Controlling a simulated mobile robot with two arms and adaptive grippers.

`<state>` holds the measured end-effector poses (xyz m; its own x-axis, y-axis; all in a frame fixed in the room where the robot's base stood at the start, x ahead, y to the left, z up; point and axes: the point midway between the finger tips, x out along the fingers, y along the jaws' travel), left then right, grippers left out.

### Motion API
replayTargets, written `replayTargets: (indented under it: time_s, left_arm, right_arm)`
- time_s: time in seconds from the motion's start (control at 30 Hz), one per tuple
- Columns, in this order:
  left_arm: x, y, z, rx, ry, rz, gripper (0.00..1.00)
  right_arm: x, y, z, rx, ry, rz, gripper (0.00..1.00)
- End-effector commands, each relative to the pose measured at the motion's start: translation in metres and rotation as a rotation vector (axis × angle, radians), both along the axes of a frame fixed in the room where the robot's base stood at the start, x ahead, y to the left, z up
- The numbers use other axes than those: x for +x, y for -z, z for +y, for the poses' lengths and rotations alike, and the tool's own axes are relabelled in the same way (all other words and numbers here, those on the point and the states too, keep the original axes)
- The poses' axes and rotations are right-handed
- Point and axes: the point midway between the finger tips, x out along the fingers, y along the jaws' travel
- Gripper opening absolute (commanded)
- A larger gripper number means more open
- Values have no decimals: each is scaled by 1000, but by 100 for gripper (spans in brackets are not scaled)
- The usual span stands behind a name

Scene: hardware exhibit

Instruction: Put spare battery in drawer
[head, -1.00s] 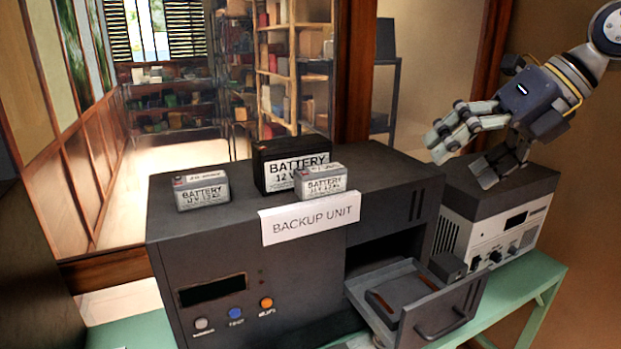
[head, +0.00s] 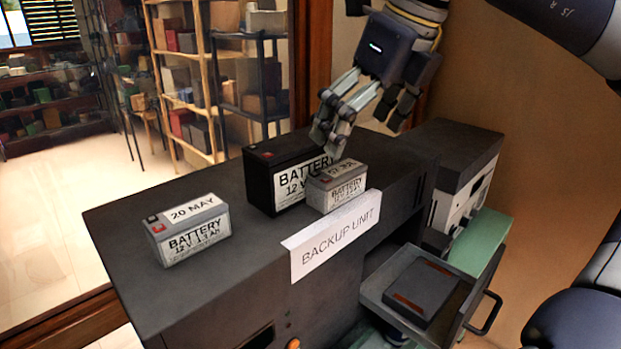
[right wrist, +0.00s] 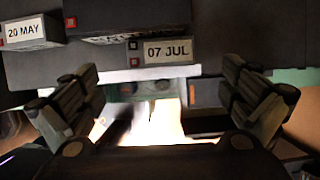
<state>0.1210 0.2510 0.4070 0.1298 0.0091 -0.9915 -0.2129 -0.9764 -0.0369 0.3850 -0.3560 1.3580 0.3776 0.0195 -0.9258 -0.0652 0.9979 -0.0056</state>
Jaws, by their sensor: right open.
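Three batteries stand on top of the backup unit: a grey one labelled 20 MAY (head: 188,230) at left, a larger black one (head: 272,180), and a smaller grey one (head: 337,186) in front of the black one. In the right wrist view the small grey ones read 20 MAY (right wrist: 27,32) and 07 JUL (right wrist: 160,52). The unit's drawer (head: 455,310) is pulled out. My right gripper (head: 362,132) is open and empty above and behind the 07 JUL battery, its fingers hiding part of the black one. My left gripper is not in view.
The drawer holds a dark flat block with orange-brown strips (head: 423,288). A paper BACKUP UNIT sign (head: 335,235) hangs at the unit's front edge. A grey-and-white device (head: 465,180) stands to the right on a green table (head: 480,240).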

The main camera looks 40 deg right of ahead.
Motion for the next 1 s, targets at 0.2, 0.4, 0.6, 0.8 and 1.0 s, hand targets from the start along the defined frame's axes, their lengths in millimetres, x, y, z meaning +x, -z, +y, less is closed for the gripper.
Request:
replayTargets:
  time_s: [0.2, 0.4, 0.6, 0.8, 1.0]
  left_arm:
    - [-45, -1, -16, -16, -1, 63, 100]
    - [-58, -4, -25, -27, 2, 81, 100]
    - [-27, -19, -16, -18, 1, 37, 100]
    - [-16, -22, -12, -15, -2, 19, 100]
    - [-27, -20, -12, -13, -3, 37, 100]
  right_arm:
    - [13, 32, 1, 3, -1, 2, 100]
    - [19, 45, 2, 4, -2, 2, 100]
    - [32, 71, 6, 4, -2, 5, 100]
    - [39, 88, 6, 3, -1, 0, 100]
    - [39, 88, 6, 2, 0, -1, 100]
